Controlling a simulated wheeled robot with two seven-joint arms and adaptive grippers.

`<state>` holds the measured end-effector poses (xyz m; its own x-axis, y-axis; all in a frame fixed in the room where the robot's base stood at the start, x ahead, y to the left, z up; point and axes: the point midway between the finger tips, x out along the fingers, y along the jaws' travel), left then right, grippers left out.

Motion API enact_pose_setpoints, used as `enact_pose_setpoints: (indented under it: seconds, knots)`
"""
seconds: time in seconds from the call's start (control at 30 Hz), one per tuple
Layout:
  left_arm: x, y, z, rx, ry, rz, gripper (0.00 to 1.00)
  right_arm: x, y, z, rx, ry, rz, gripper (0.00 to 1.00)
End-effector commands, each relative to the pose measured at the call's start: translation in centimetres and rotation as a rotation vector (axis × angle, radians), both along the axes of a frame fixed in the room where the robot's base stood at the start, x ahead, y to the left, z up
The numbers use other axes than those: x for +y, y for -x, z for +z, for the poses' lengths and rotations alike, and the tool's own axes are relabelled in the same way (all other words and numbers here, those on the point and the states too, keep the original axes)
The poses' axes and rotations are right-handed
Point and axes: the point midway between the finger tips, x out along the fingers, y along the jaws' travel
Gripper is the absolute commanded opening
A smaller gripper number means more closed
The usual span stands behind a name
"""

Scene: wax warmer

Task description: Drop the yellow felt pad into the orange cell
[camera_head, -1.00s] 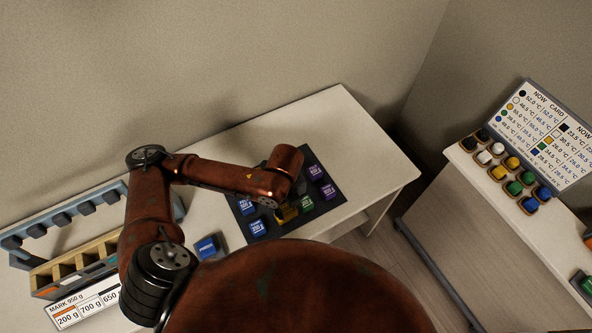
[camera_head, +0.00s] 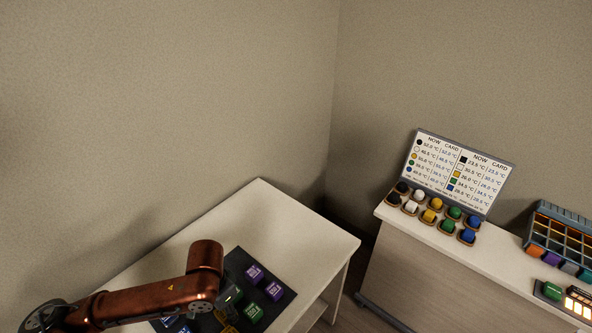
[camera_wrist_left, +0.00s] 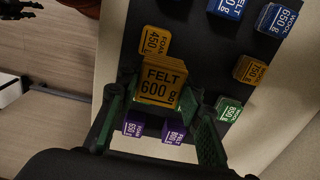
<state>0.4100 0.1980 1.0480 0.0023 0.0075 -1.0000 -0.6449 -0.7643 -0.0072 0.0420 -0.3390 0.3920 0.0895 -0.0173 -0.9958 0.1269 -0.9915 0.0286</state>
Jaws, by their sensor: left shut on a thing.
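The yellow felt pad (camera_wrist_left: 160,84), marked FELT 600 g, is between the two green fingers of my left gripper (camera_wrist_left: 162,108) in the left wrist view. The gripper is shut on it, over the dark mat. In the head view my left gripper (camera_head: 232,297) is low over the mat, and the pad in it cannot be made out clearly. The orange cell (camera_head: 535,250) has an orange front and is in the blue-grey rack at the far right, well away from the gripper. A black jointed part, probably my right gripper (camera_wrist_left: 18,9), shows at the top left corner of the wrist view.
The dark mat (camera_head: 283,308) holds purple pads (camera_head: 254,273), a green pad (camera_head: 253,313), and other yellow (camera_wrist_left: 155,42) and blue pads (camera_wrist_left: 277,20). A second counter (camera_head: 470,262) carries a card board (camera_head: 460,172) and several coloured knobs. A floor gap separates it from the white table (camera_head: 318,243).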

Motion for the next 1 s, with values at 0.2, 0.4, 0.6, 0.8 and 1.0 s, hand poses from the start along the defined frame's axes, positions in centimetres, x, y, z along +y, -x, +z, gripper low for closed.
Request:
enact_pose_setpoints:
  seconds: [0.2, 0.4, 0.6, 0.8, 1.0]
  knots:
    - [0.9, -1.2, -0.8, -0.002, 0.004, 0.413, 0.1, 0.0, 0.3, -2.0, 0.005, 0.0, 0.0, 0.4]
    - [1.3, -1.7, -0.8, -0.001, 0.007, 0.64, 0.1, 0.0, 0.4, -2.7, 0.007, 0.0, 0.0, 0.4]
    - [1.4, -1.8, -0.7, -0.001, 0.008, 0.704, 0.1, 0.0, 0.5, -2.8, 0.007, 0.0, 0.0, 0.4]
    - [1.4, -1.8, -0.7, -0.001, 0.008, 0.703, 0.1, 0.0, 0.5, -2.8, 0.007, 0.0, 0.0, 0.4]
    - [1.4, -1.8, -0.7, 0.0, 0.008, 0.702, 0.1, 0.0, -0.2, -2.8, -0.001, 0.0, 0.001, 0.4]
